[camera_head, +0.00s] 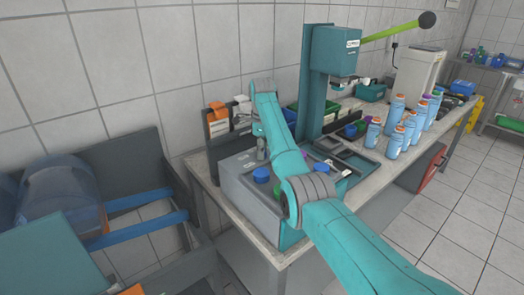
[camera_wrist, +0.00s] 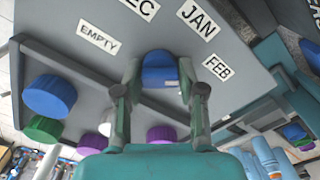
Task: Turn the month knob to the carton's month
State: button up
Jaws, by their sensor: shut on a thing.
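In the wrist view, a blue knob (camera_wrist: 158,68) sits on a grey panel (camera_wrist: 210,50) between the two fingers of my gripper (camera_wrist: 160,92), which is shut on it. A small white mark shows on the knob's near right side. White labels around it read EMPTY (camera_wrist: 98,39), one ending in EC (camera_wrist: 140,8), JAN (camera_wrist: 198,20) and FEB (camera_wrist: 216,67); other labels are cut off or hidden. In the head view, my gripper (camera_head: 262,148) is over the grey box on the bench, and its fingertips are hard to make out. I cannot pick out the carton's printed month.
A blue cap (camera_wrist: 49,95), a green cap (camera_wrist: 43,128) and purple caps lie close by in the wrist view. A teal press (camera_head: 325,75) stands right of my arm, and several blue bottles (camera_head: 396,128) beyond it. A dark rack (camera_head: 217,130) stands against the wall.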

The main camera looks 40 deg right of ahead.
jog(key=o, duration=1.2)
jog(key=shift+c, duration=0.2)
jog(key=shift+n, duration=0.3)
